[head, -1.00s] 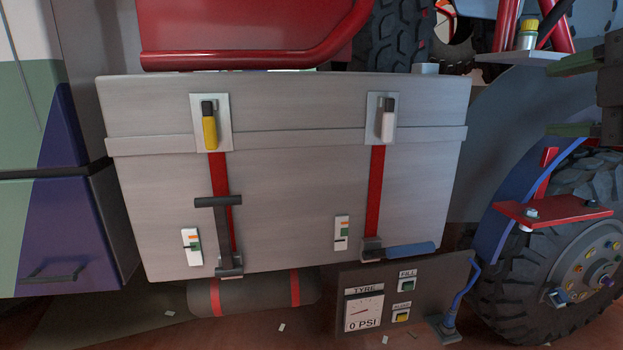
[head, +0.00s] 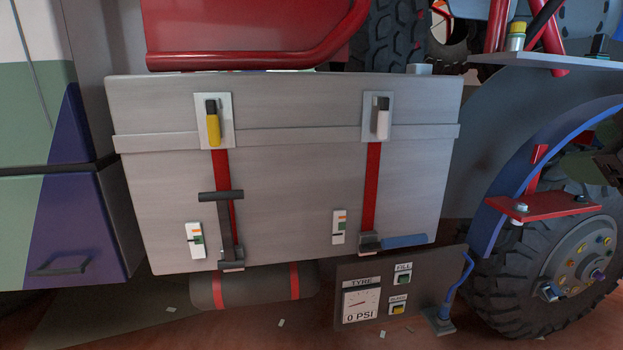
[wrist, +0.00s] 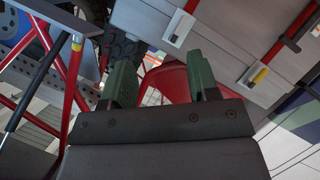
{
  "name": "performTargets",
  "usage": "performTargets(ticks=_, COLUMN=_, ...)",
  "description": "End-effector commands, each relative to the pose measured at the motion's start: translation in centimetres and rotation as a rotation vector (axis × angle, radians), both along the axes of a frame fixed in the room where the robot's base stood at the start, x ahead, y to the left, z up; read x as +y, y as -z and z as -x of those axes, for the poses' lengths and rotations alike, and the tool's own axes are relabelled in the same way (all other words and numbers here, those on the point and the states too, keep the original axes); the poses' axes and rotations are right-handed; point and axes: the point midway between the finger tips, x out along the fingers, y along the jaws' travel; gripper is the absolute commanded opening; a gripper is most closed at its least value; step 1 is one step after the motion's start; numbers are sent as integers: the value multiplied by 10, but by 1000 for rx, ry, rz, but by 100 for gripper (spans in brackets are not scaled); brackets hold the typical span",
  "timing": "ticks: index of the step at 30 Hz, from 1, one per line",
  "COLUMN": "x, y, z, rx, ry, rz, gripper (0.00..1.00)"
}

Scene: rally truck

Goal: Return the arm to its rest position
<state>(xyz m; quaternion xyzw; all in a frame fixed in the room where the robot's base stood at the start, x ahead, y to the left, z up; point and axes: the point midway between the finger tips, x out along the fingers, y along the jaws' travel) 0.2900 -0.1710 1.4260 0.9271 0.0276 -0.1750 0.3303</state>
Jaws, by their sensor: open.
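My gripper (wrist: 160,76) shows in the wrist view with its two green fingers apart and nothing between them. A red panel (wrist: 168,82) and red tubes of the truck lie beyond the fingers. In the head view, only a dark part that looks like my arm shows at the right edge, over the wheel. The fingers cannot be made out there.
A grey box (head: 290,180) with two red straps fills the middle of the head view. A tyre panel (head: 385,290) reading 0 PSI stands below it. A wheel (head: 520,280), a blue arch (head: 520,170) and a red bracket (head: 550,206) are at the right.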

Motion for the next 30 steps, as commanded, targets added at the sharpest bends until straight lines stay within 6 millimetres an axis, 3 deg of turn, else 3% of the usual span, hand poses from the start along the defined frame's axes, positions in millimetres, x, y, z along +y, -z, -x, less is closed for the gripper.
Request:
performTargets(ticks=4, x=-26, y=74, z=-11, rx=123, ry=255, rz=-403, gripper=55)
performTargets(ticks=8, x=-25, y=158, z=-25, rx=267, ry=491, rz=-709, gripper=55)
performTargets(ticks=12, x=11, y=260, z=-35, rx=453, ry=711, rz=-875, gripper=55)
performTargets(ticks=15, x=49, y=322, z=-34, rx=572, ry=782, rz=-856, gripper=55)
performTargets(ticks=18, x=85, y=365, z=-26, rx=676, ry=753, rz=-763, gripper=55)
performTargets(ticks=21, x=116, y=392, z=-17, rx=765, ry=657, rz=-648, gripper=55)
performTargets(ticks=24, x=141, y=404, z=-11, rx=822, ry=570, rz=-582, gripper=55)
performTargets(ticks=30, x=169, y=402, z=-12, rx=846, ry=462, rz=-535, gripper=55)
